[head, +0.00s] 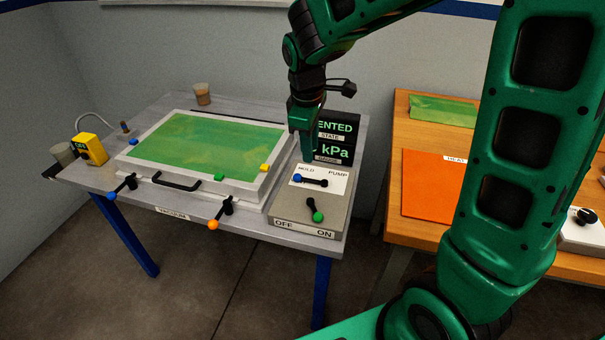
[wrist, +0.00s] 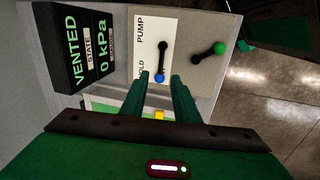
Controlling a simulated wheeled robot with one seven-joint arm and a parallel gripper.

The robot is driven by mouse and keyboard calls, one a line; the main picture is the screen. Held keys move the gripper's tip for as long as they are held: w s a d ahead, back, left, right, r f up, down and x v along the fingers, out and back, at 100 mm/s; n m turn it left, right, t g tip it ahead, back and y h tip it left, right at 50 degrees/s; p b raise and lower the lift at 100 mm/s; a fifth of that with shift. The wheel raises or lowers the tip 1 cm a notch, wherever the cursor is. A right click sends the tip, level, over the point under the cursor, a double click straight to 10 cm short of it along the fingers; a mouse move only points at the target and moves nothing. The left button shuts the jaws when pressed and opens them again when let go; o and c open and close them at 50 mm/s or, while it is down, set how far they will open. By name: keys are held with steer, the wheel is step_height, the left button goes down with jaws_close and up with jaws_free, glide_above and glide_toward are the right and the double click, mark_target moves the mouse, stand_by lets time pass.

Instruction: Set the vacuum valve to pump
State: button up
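The vacuum valve lever has a blue knob (head: 297,178) on a black arm, mounted on a white label plate (head: 331,178) marked HOLD and PUMP. The blue knob points left, to the HOLD side. In the wrist view the blue knob (wrist: 160,79) appears between my two fingertips. My gripper (head: 307,158) hangs pointing down just above the knob; its fingers (wrist: 160,77) are apart with a gap. I cannot tell if they touch the knob. The display (wrist: 88,45) reads VENTED and 0 kPa; my gripper partly hides it in the head view.
A green-knobbed lever (head: 318,216) sits on the same box, near ON. Left of it is a framed green panel (head: 205,148) with clamps with blue and orange knobs. An orange sheet (head: 430,190) lies on the wooden table at right.

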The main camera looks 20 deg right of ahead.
mark_target(307, 178)
steer(key=shift+n, duration=0.3)
steer(key=f, duration=0.3)
steer(key=w+f, duration=0.1)
steer(key=f, duration=0.3)
steer(key=w+f, duration=0.1)
steer(key=f, duration=0.3)
steer(key=shift+w, duration=0.2)
steer(key=shift+c, duration=0.7)
